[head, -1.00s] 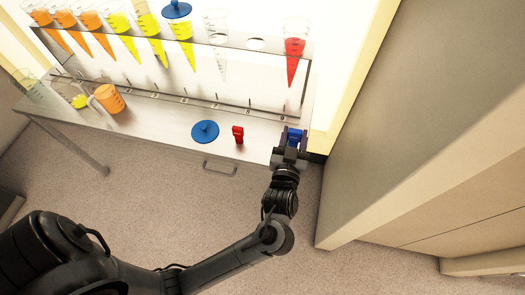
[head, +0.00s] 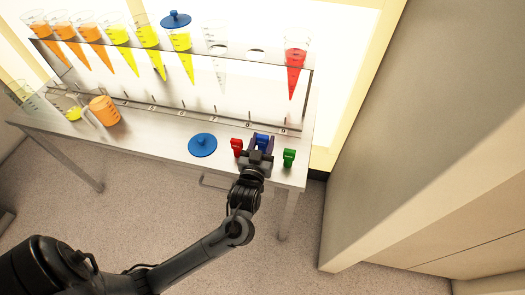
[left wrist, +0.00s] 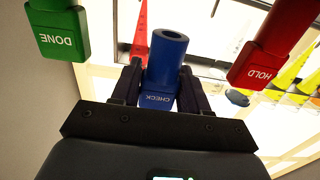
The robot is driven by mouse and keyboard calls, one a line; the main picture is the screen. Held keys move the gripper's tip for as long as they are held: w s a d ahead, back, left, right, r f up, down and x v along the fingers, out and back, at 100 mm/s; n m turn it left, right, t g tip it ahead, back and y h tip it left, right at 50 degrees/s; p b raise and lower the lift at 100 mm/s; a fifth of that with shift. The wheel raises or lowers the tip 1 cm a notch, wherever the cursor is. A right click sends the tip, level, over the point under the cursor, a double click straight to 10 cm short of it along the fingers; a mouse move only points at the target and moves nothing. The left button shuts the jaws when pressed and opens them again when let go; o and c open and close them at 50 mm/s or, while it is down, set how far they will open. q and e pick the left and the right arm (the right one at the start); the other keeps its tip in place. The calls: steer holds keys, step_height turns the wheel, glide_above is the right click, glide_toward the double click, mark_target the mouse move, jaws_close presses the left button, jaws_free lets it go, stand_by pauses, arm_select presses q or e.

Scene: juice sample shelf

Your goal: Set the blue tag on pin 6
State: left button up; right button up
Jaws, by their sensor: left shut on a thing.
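The blue tag (head: 262,140), a tube-like piece marked CHECK, is between the fingers of my left gripper (head: 260,151). It also shows in the left wrist view (left wrist: 166,66), where the gripper (left wrist: 158,88) is shut on it. In the head view the gripper is over the front right part of the bench, between the red tag (head: 237,147) and the green tag (head: 289,157). My right gripper is not in view.
The red tag, marked HOLD (left wrist: 262,65), and the green tag, marked DONE (left wrist: 60,35), flank the blue one. Behind is a rack of cones, with a red cone (head: 295,75) at right. Beakers (head: 104,110) stand at left.

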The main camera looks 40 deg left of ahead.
arm_select(q)
step_height(320, 180, down, 4)
steer(key=shift+b, duration=0.95)
steer(key=shift+f, duration=0.25)
steer(key=o, duration=1)
steer(key=shift+o, duration=0.2)
steer(key=shift+r, duration=0.1)
